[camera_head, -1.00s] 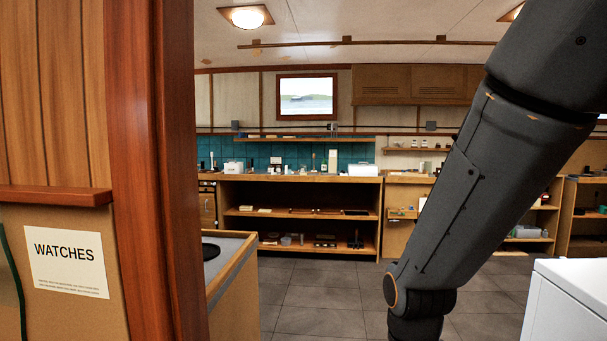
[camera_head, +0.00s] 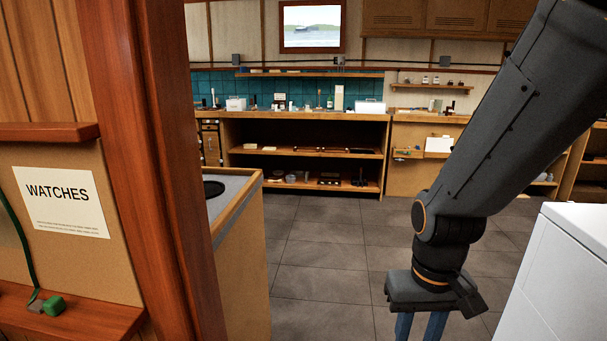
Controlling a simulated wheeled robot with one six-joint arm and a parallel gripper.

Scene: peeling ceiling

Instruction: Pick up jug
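I cannot make out a jug for certain; the small items on the far counter (camera_head: 300,115) are too small to tell apart. My gripper (camera_head: 419,335) points down at the bottom of the view, right of the middle. Its two blue fingers stand apart with floor showing between them. Their tips are cut off by the lower edge. Nothing shows between the visible parts of the fingers. The gripper is far in front of the counter.
A wooden post (camera_head: 165,170) and a "WATCHES" sign (camera_head: 62,200) are close on the left. A grey-topped cabinet (camera_head: 243,245) stands beside the post. A white box-shaped unit (camera_head: 565,270) is at right. Tiled floor (camera_head: 330,235) is clear between.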

